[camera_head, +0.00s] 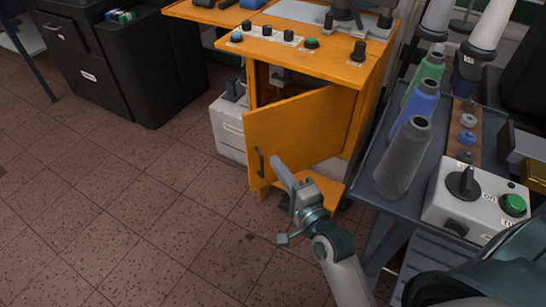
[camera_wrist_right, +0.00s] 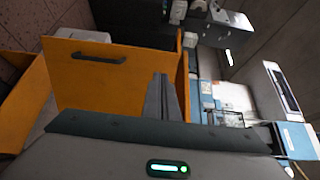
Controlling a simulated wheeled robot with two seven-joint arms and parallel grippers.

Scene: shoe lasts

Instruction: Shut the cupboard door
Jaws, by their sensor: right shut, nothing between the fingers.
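The orange cupboard door (camera_head: 305,128) stands open in the head view, swung out from the orange cupboard (camera_head: 365,110). A dark handle (camera_head: 259,162) is near its free left edge. My right gripper (camera_head: 277,162) is shut and empty, close in front of the door's lower left part near the handle. I cannot tell whether it touches the door. In the right wrist view the door (camera_wrist_right: 120,85) fills the left middle with its handle (camera_wrist_right: 98,58) near the top, and my shut fingers (camera_wrist_right: 162,95) overlap its right part. My left gripper is not in view.
A white box (camera_head: 230,130) stands on the floor left of the cupboard. To the right, a dark table (camera_head: 385,190) holds thread cones (camera_head: 403,160) and a white control box (camera_head: 475,195). Black cabinets (camera_head: 135,70) stand at the upper left. The tiled floor at left is clear.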

